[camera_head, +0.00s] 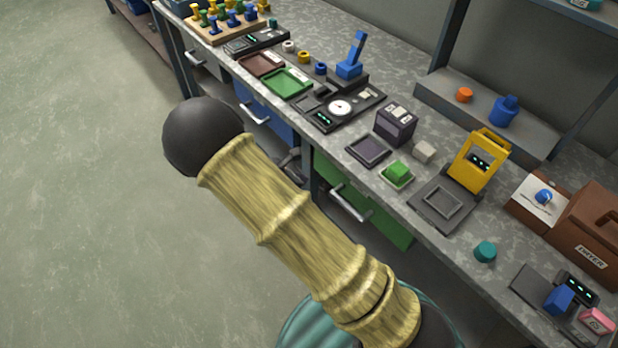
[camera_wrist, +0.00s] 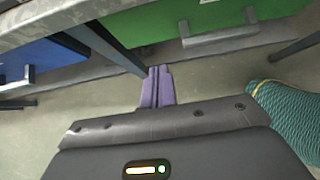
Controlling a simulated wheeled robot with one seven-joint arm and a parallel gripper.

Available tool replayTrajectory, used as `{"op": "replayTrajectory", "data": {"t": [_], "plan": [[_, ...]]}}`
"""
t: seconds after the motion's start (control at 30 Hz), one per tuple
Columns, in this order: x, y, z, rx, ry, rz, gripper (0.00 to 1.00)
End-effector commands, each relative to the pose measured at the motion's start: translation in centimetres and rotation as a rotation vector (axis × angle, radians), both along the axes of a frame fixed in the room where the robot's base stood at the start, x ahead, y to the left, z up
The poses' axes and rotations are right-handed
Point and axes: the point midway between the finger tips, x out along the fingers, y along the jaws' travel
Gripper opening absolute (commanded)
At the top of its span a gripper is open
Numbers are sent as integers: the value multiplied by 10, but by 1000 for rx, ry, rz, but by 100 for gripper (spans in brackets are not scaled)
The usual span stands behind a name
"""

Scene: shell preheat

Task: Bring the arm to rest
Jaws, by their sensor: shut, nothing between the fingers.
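My gripper (camera_wrist: 157,87) shows in the wrist view with its two purple fingers side by side and touching. Nothing is held between them. It points down toward the floor, below and in front of the bench, near the green drawer (camera_wrist: 180,20) and the blue drawer (camera_wrist: 45,60).
A blue drawer (camera_head: 265,112) and a green drawer (camera_head: 380,215) sit below. The floor (camera_head: 90,200) at left is clear.

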Motion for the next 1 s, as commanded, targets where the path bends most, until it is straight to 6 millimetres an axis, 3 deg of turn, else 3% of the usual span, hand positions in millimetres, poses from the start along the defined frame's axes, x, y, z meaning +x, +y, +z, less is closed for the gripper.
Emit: {"op": "replayTrajectory", "data": {"t": [0.17,0.73,0.87,1.0], "plan": [[-6,8,10,0,1,1,0],[-7,9,12,8,0,-8,0],[-13,-5,28,74,-12,-108,0],[-31,-33,62,231,-50,-350,0]]}}
